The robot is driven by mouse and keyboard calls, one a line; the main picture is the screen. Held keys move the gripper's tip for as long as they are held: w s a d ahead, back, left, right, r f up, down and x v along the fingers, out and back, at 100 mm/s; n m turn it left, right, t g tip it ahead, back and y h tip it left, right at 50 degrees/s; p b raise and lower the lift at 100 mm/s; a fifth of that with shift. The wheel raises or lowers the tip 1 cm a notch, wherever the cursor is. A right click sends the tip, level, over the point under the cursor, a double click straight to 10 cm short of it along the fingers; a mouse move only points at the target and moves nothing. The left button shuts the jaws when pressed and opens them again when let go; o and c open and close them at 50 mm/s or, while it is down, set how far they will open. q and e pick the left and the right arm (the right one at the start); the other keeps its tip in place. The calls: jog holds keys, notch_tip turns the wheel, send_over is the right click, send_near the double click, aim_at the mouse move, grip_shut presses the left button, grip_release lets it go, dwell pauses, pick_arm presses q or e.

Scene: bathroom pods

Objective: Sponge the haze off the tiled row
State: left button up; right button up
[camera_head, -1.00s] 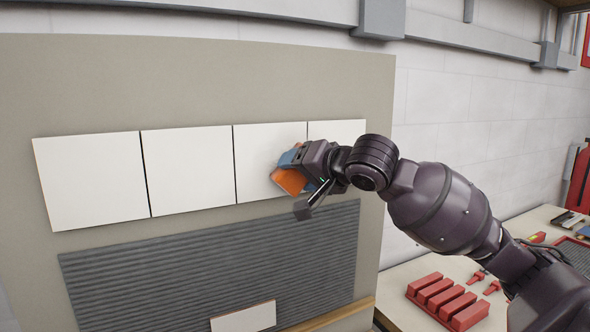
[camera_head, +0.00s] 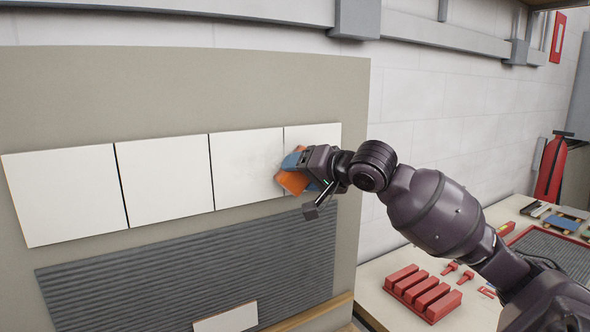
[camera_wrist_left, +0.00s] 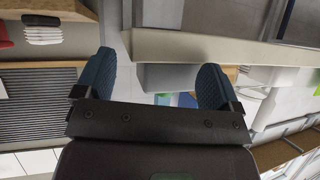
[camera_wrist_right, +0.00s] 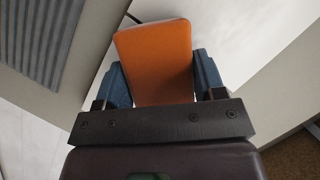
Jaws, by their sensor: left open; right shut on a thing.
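A row of white tiles (camera_head: 165,172) runs across the upright grey-beige board. A faint greyish haze shows on the third tile (camera_head: 243,165). My right gripper (camera_head: 303,172) is shut on an orange sponge (camera_head: 291,182), at the border of the third and last tiles. In the right wrist view the sponge (camera_wrist_right: 157,62) sits between the blue fingers, against or very close to the white tile (camera_wrist_right: 250,40). The gripper hides part of the last tile (camera_head: 318,135). My left gripper (camera_wrist_left: 152,85) is open and empty in the left wrist view, away from the tiles.
Below the tiles is a grey ridged adhesive area (camera_head: 190,265) with a loose white tile (camera_head: 226,318) at its lower edge, above a wooden ledge (camera_head: 310,312). At right, a bench (camera_head: 375,290) holds a red block rack (camera_head: 422,292) and a dark ridged tray (camera_head: 550,245).

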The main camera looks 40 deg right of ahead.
jog(key=shift+s+d, duration=0.1)
jog(key=shift+d, duration=0.45)
jog(key=shift+s+d+p, duration=0.1)
jog(key=shift+d+p, duration=0.25)
jog(key=shift+p, duration=0.1)
jog(key=shift+s+d+p, duration=0.15)
jog(key=shift+d+p, duration=0.15)
jog(key=shift+d, duration=0.35)
jog(key=shift+s+d+p, duration=0.15)
jog(key=shift+d+p, duration=0.1)
jog(key=shift+d, duration=0.35)
jog(key=shift+s+d, duration=0.1)
jog(key=shift+d, duration=0.25)
